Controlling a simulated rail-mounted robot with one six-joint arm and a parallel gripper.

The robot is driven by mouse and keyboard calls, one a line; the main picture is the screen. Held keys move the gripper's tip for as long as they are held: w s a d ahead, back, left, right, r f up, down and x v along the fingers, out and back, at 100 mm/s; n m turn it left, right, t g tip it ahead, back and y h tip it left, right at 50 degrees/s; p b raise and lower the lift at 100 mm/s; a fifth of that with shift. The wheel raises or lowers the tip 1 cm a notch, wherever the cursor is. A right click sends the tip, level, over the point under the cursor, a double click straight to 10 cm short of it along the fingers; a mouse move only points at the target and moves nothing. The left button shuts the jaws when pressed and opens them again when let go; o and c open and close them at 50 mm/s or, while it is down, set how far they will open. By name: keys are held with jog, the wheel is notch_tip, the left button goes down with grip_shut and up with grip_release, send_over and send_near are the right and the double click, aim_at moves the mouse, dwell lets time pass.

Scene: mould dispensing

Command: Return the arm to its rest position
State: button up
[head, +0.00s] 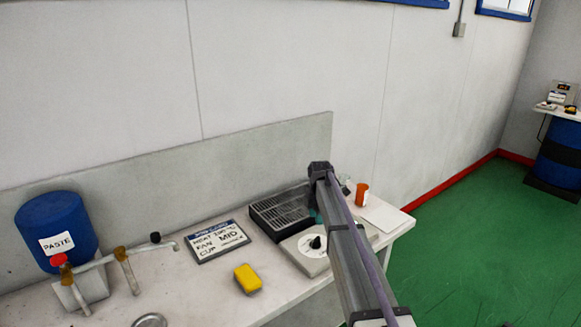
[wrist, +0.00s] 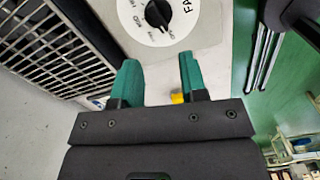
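My arm reaches from the lower right of the head view up over the bench, above the grille unit and the dial panel. My gripper (wrist: 159,68) shows in the wrist view as two green fingers standing apart with nothing held between them. In the head view it is mostly hidden behind my own arm. The fingers are by the dial panel (wrist: 218,20) with its black knob, and the dark grille (wrist: 50,45) lies to their left. In the head view the dial panel (head: 300,253) and grille (head: 280,209) sit beside my arm.
On the bench (head: 190,290) stand a blue PASTE drum (head: 55,225), a tap pipe (head: 97,262), a written sign (head: 217,241) and a yellow sponge (head: 247,279). An orange cup (head: 362,194) stands right of my arm. Green floor (head: 480,250) is open at right.

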jog(key=s+m, duration=2.1)
jog(key=s, duration=1.7)
jog(key=shift+s+m, duration=0.25)
jog(key=shift+m, duration=0.15)
jog(key=shift+c, duration=0.3)
